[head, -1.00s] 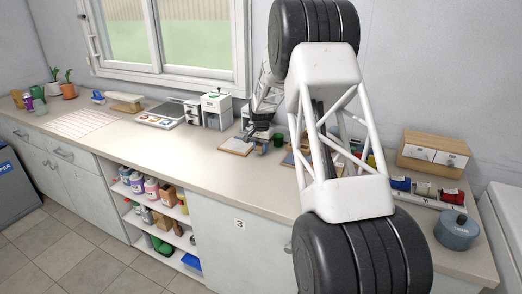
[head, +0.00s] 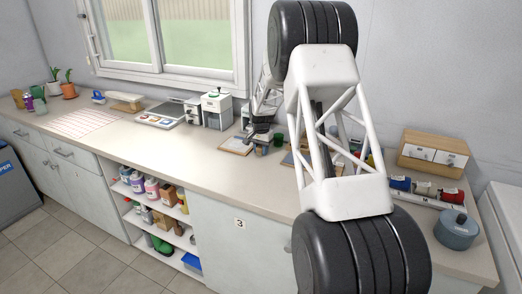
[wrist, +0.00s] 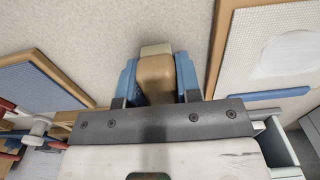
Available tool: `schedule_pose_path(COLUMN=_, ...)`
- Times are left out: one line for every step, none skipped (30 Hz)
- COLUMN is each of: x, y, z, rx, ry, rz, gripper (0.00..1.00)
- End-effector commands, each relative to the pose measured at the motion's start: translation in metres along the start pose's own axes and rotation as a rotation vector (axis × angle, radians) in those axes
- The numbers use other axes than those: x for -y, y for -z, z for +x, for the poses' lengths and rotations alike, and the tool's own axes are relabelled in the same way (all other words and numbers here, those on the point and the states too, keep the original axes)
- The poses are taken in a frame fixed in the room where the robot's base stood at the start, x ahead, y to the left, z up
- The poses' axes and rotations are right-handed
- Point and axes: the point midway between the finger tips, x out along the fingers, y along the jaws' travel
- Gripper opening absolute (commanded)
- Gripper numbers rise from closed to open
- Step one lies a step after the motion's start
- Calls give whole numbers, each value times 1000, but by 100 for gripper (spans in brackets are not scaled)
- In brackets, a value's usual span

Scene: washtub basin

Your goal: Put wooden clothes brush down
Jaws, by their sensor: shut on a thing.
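The wooden clothes brush (wrist: 155,72) shows in the wrist view as a brown wooden body with a paler end. It sits between the two blue fingers of my gripper (wrist: 158,80), which is shut on it. Pale counter surface shows beyond the brush; I cannot tell whether the brush touches it. In the head view my gripper (head: 261,148) is small, low over the back of the counter (head: 185,165). The brush cannot be made out there.
In the wrist view, a wood-framed blue-grey board (wrist: 45,88) lies left and a wood-framed white mesh panel (wrist: 265,55) lies right. The counter front is clear.

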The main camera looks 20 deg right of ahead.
Motion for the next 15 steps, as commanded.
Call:
schedule_pose_path(x=-1, y=-2, z=13, rx=9, ry=-6, rz=0, gripper=6)
schedule_pose_path(x=-1, y=-2, z=14, rx=9, ry=-6, rz=0, gripper=36)
schedule_pose_path(x=-2, y=-2, z=14, rx=10, ry=-7, rz=0, gripper=42)
schedule_pose_path(x=-2, y=-2, z=15, rx=11, ry=-8, rz=0, gripper=47)
schedule_pose_path(x=-2, y=-2, z=16, rx=11, ry=-8, rz=0, gripper=52)
schedule_pose_path(x=-3, y=-2, z=17, rx=12, ry=-9, rz=0, gripper=57)
schedule_pose_path(x=-3, y=-3, z=17, rx=13, ry=-10, rz=0, gripper=57)
schedule_pose_path(x=-3, y=-3, z=18, rx=14, ry=-10, rz=0, gripper=57)
schedule_pose_path(x=-4, y=-3, z=19, rx=15, ry=-11, rz=0, gripper=57)
schedule_pose_path(x=-4, y=-3, z=20, rx=16, ry=-12, rz=0, gripper=57)
schedule_pose_path(x=-5, y=-3, z=20, rx=16, ry=-12, rz=0, gripper=57)
schedule_pose_path(x=-5, y=-3, z=20, rx=16, ry=-13, rz=1, gripper=57)
schedule_pose_path(x=-5, y=-3, z=20, rx=17, ry=-13, rz=1, gripper=57)
schedule_pose_path(x=-6, y=-3, z=20, rx=17, ry=-13, rz=1, gripper=57)
schedule_pose_path(x=-6, y=-3, z=20, rx=17, ry=-14, rz=1, gripper=57)
